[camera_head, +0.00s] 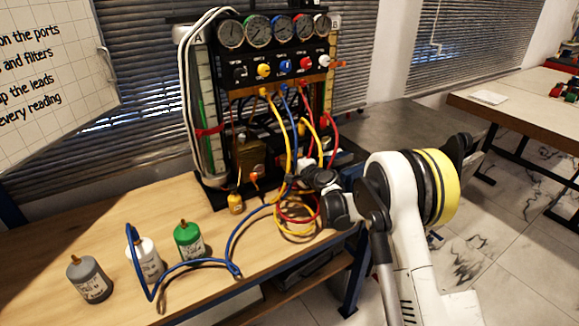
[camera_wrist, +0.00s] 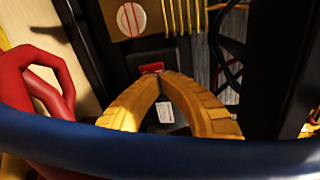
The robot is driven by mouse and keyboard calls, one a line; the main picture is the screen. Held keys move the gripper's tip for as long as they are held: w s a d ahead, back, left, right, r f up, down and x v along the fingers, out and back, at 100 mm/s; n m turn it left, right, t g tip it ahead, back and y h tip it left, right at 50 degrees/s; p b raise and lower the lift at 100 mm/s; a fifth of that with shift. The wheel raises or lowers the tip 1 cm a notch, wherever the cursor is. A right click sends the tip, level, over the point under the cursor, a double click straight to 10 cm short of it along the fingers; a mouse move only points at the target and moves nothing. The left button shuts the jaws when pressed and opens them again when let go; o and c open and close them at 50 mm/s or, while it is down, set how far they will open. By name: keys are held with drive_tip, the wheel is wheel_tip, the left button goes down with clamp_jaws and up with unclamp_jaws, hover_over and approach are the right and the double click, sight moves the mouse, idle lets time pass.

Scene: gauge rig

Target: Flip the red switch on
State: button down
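The red switch (camera_wrist: 151,68) is small and sits on a dark panel in the wrist view, just beyond my fingertips. My gripper (camera_wrist: 159,76) shows there as two yellow ridged fingers whose tips meet, with nothing seen between them. The tips overlap the switch's lower edge in the picture; I cannot tell whether they touch it. A white label (camera_wrist: 165,112) is below the switch. In the head view my arm reaches to the lower part of the gauge rig (camera_head: 238,75), among the hoses. I cannot make out the switch there, and the fingertips are hard to pick out.
A blue hose (camera_wrist: 200,152) crosses close in front of the wrist camera. A red hose (camera_wrist: 40,85) loops at its left. Yellow hoses (camera_head: 290,140) hang from the rig around my wrist. A grey bottle (camera_head: 90,282), white bottle (camera_head: 147,262) and green bottle (camera_head: 189,243) stand on the bench.

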idle(0.3)
drive_tip(key=shift+w+a+r+g+h+p, duration=0.25)
drive_tip(key=shift+w+a+g+h+p, duration=0.15)
drive_tip(key=shift+w+g+p, duration=0.15)
drive_tip(key=shift+r, duration=0.2)
drive_tip(key=shift+r+p, duration=0.4)
drive_tip(key=shift+r, duration=0.15)
drive_tip(key=shift+w, duration=0.1)
